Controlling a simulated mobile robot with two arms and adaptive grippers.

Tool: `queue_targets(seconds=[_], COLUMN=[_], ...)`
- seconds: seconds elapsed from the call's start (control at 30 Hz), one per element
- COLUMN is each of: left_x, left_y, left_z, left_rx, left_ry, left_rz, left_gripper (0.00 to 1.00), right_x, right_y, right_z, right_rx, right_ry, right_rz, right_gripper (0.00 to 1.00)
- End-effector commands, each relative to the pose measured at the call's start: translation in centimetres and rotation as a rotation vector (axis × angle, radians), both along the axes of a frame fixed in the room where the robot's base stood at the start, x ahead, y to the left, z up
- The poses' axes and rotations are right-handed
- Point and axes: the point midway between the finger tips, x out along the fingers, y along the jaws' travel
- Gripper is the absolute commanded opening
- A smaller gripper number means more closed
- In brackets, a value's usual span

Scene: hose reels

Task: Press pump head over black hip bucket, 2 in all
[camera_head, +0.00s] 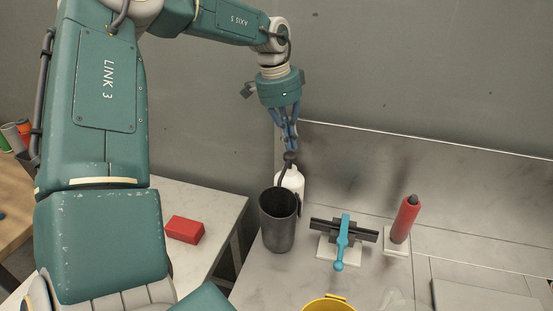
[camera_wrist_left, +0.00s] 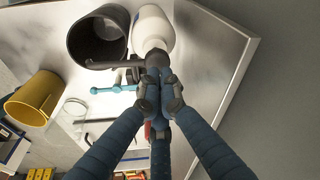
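A white pump bottle (camera_head: 294,180) stands behind the black hip bucket (camera_head: 278,228), which is upright and open at the top. The dark pump head (camera_head: 290,157) has its spout pointing towards the bucket's mouth. In the left wrist view the bottle (camera_wrist_left: 153,28), the pump head (camera_wrist_left: 155,60) and the bucket (camera_wrist_left: 78,42) also show. My left gripper (camera_head: 290,147) points down right at the top of the pump head, its blue fingers drawn together. The fingertips (camera_wrist_left: 159,94) hide part of the pump top; touching or just above cannot be told. My right gripper is not in view.
A teal-handled black fixture (camera_head: 342,240) and a red cylinder (camera_head: 404,220) on a white base stand right of the bucket. A yellow container (camera_head: 330,304) is at the front. A red box (camera_head: 184,229) lies on the left table. A wall (camera_head: 420,170) stands close behind.

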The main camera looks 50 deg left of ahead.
Motion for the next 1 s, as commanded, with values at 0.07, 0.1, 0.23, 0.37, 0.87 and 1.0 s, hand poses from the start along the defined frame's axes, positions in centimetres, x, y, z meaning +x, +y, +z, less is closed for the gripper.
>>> queue_targets(seconds=[0.07,0.1,0.23,0.37,0.87,1.0], left_x=[0.0,0.0,0.0,0.0,0.0,0.0], left_y=[0.0,0.0,0.0,0.0,0.0,0.0], left_z=[0.0,0.0,0.0,0.0,3.3,4.8], left_rx=[0.000,0.000,0.000,-0.001,0.000,0.001], left_ry=[0.000,0.000,0.000,-0.001,-0.001,-0.002], left_rz=[0.000,0.000,0.000,0.001,0.002,0.001], left_gripper=[0.00,0.00,0.00,0.00,0.00,0.00], right_x=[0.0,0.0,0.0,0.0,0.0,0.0], right_y=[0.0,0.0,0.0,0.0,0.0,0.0], right_z=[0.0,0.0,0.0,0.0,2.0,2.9], right_rx=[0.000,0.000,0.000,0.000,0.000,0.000], right_ry=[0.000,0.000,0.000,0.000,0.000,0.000], right_rz=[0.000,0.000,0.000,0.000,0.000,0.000], right_gripper=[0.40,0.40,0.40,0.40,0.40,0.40])
